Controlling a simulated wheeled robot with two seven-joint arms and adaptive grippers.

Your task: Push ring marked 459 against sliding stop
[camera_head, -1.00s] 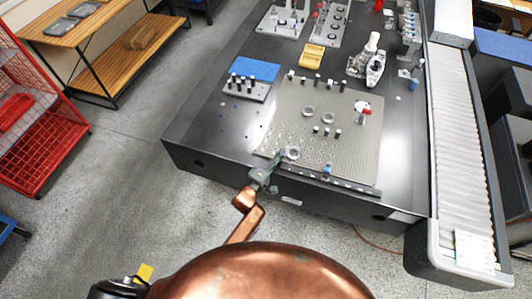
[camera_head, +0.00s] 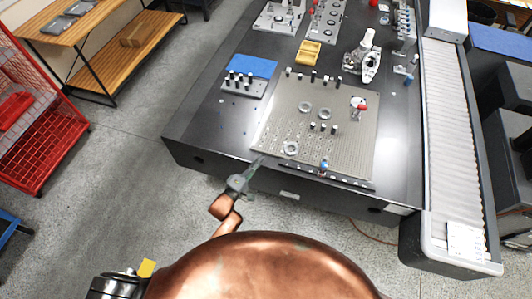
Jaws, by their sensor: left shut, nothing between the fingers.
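Three metal rings lie on the grey grooved fixture plate (camera_head: 345,140): a front ring (camera_head: 291,148) near the plate's front left, and a left rear ring (camera_head: 305,107) and right rear ring (camera_head: 324,113) further back. Their markings are too small to read, so I cannot tell which is 459. A small blue-topped piece (camera_head: 323,165), possibly the sliding stop, sits at the dark front rail (camera_head: 340,180), right of the front ring and apart from it. My left gripper (camera_head: 259,162) is shut and empty, left of the front ring and clear of it. My right gripper is not in view.
Short posts (camera_head: 323,127) stand on the plate, with a red-tipped clamp (camera_head: 360,105) at its right. A blue block (camera_head: 251,67) and pin rack (camera_head: 243,84) lie behind left. A yellow tray (camera_head: 308,53) and white instrument (camera_head: 363,58) stand further back. A roller conveyor (camera_head: 450,140) runs along the right.

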